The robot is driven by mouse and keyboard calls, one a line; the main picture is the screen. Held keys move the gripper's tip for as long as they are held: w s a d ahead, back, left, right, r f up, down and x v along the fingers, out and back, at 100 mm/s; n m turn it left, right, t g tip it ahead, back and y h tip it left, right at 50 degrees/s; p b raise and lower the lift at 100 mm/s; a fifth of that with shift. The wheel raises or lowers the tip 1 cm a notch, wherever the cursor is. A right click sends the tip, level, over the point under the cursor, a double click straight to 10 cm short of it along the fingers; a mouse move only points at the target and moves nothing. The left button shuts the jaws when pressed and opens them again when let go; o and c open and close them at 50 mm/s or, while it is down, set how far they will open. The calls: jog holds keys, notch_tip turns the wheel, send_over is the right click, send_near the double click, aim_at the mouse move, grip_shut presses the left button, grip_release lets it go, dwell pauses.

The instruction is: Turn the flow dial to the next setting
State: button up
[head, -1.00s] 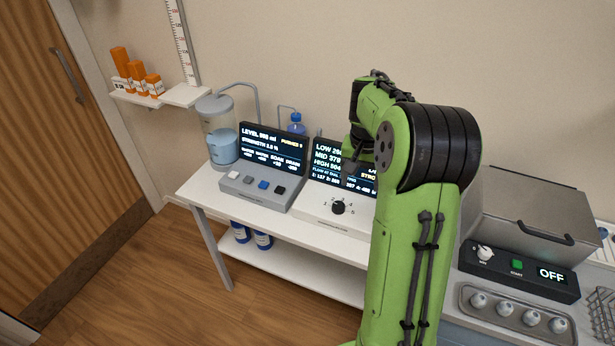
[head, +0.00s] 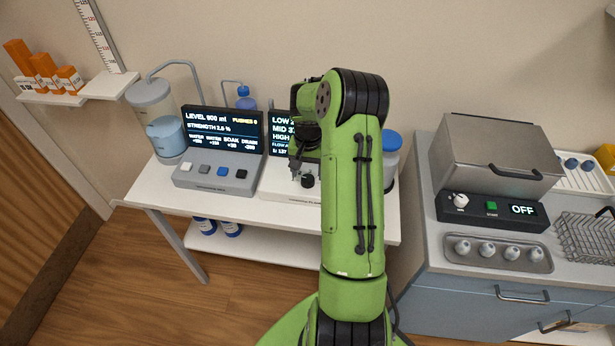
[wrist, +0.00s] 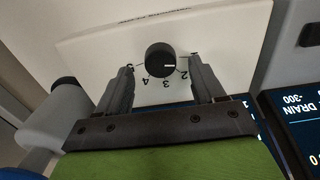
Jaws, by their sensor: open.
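The flow dial is a round black knob (wrist: 160,60) on a white panel, with a white pointer line pointing right in the wrist view. Numbers 2, 3 and 4 show around its lower side; marks further out are partly covered by the fingers. My gripper (wrist: 160,67) is open, one finger on each side of the dial, with gaps between fingers and knob. In the head view the dial (head: 307,181) shows beside my gripper (head: 296,172). The dial unit's dark display (head: 281,130) is partly hidden by my arm.
A grey button console (head: 216,178) with its own screen (head: 224,130) stands left of the dial unit on the white table (head: 150,194). To the right, a counter holds a metal box (head: 492,150) with an OFF readout.

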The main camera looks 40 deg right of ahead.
aim_at(308, 181)
notch_tip(308, 181, down, 2)
jog(key=shift+f, duration=0.2)
jog(key=c, duration=1)
jog(key=shift+c, duration=0.2)
